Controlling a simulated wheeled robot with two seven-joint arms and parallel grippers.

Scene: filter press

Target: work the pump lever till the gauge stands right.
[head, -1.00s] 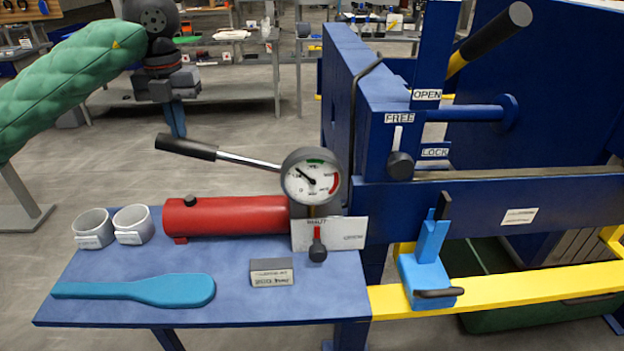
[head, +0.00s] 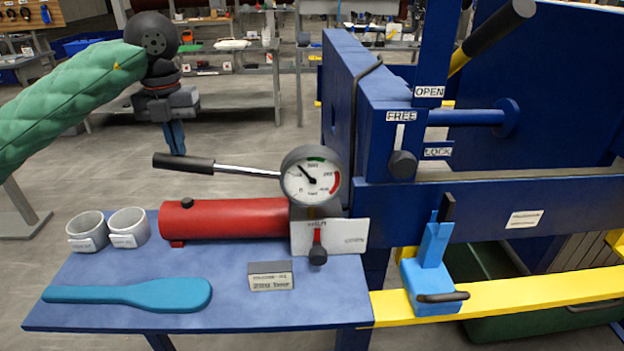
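The pump is a red cylinder (head: 235,219) on the blue bench. Its lever has a black handle (head: 183,163) pointing left and tilting slightly up at its free end. The round gauge (head: 311,175) has a green band at the top and a red one at the right. Its needle points to the upper left, short of the green band. My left gripper (head: 176,150) points down with its fingertips at the top of the lever handle. I cannot tell whether they touch it or how far the fingers are apart. My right gripper is out of view.
A small valve knob (head: 318,256) is below the gauge. Two white cups (head: 87,231), a teal paddle (head: 130,294) and a small labelled block (head: 270,276) are on the bench (head: 215,262). The blue press frame (head: 365,110), with a FREE/LOCK knob (head: 402,164), stands at right.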

